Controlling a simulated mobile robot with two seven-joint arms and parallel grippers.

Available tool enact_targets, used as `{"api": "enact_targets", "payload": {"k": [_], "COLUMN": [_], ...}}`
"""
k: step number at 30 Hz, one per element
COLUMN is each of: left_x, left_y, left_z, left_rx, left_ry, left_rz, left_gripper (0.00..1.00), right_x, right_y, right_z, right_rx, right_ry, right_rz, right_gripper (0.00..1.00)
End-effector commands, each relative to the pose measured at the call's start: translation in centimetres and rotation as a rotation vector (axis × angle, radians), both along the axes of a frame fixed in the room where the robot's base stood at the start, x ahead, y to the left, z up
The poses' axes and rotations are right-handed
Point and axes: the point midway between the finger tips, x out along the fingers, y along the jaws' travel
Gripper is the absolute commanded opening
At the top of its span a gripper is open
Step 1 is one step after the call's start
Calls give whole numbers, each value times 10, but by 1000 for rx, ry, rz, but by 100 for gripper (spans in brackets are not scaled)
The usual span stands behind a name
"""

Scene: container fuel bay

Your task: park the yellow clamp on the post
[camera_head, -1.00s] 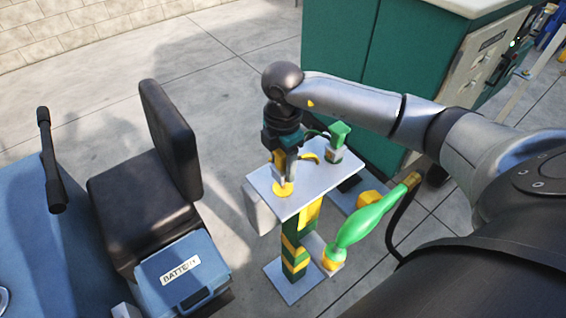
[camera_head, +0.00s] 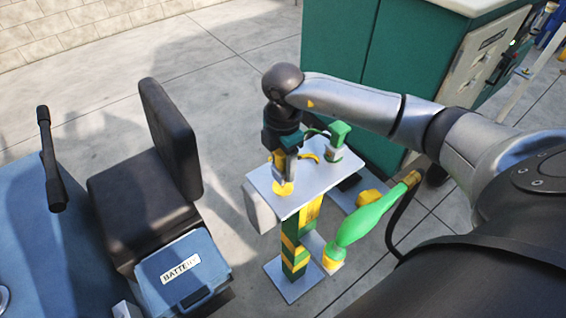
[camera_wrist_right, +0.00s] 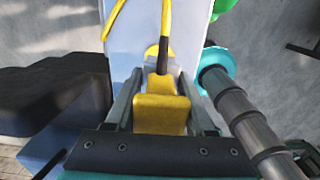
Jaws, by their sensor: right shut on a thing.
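My right gripper (camera_head: 283,179) points down at the grey top plate (camera_head: 319,193) of the green and yellow striped post (camera_head: 290,257). It is shut on the yellow clamp (camera_wrist_right: 161,113), which sits between the two fingers in the right wrist view. In the head view the fingers and wrist hide most of the clamp. A round yellow piece (camera_head: 283,188) shows at the fingertips, on or just above the plate. I cannot tell whether the clamp touches the plate. My left gripper is not in view.
A green nozzle (camera_head: 338,143) stands on the plate's far right side, beside a yellow hook (camera_head: 309,157). A larger green handle (camera_head: 365,219) leans right of the post. A black seat (camera_head: 150,190) and blue battery box (camera_head: 183,274) stand left. A green cabinet (camera_head: 345,60) stands behind.

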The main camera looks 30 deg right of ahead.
Motion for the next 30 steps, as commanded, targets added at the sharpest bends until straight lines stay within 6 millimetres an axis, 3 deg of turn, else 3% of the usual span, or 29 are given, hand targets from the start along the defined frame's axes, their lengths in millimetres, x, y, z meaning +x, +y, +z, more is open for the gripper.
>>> {"api": "enact_targets", "payload": {"k": [15, 30], "left_x": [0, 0], "left_y": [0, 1], "left_z": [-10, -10], "left_rx": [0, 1], "left_ry": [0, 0], "left_rz": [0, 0], "left_gripper": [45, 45], "right_x": [0, 0], "right_y": [0, 0], "right_z": [-15, -16], "right_rx": [0, 0], "right_ry": [-1, -1], "right_rz": [0, 0], "right_gripper": [0, 0]}}
